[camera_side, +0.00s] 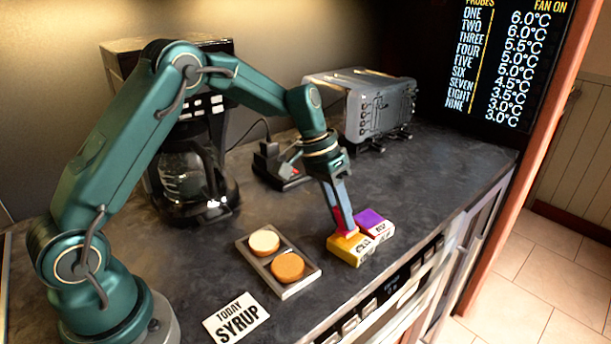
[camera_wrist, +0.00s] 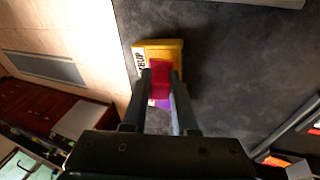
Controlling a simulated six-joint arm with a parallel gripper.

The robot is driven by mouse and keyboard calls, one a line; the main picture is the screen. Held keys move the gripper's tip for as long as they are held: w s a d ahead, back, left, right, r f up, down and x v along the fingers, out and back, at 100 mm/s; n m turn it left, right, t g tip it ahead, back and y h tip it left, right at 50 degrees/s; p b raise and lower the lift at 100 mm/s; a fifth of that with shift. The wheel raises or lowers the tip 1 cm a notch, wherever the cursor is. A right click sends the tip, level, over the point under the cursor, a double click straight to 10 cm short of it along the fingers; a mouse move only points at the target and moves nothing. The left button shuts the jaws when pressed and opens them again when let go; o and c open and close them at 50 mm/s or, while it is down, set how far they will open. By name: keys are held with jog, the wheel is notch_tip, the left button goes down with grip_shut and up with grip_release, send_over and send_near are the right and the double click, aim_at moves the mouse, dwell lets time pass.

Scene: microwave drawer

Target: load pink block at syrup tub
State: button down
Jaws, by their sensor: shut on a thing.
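My gripper (camera_side: 345,229) points down over the yellow tub (camera_side: 345,251), and its fingers are shut on the pink block. In the wrist view the pink block (camera_wrist: 159,80) sits between the two fingertips (camera_wrist: 160,78), with the yellow tub (camera_wrist: 172,48) around and beyond it. I cannot tell whether the block touches the tub or hangs just above it. A card (camera_side: 237,320) reads "TODAY SYRUP".
A tray (camera_side: 306,279) with a cream disc (camera_side: 264,242) and an orange disc (camera_side: 287,266) lies left of the tubs. A coffee maker (camera_side: 190,185) and a grey toaster-like appliance (camera_side: 362,105) stand behind. The counter's front edge is close to the tubs.

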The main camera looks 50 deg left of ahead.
jog(key=shift+r, duration=3.35)
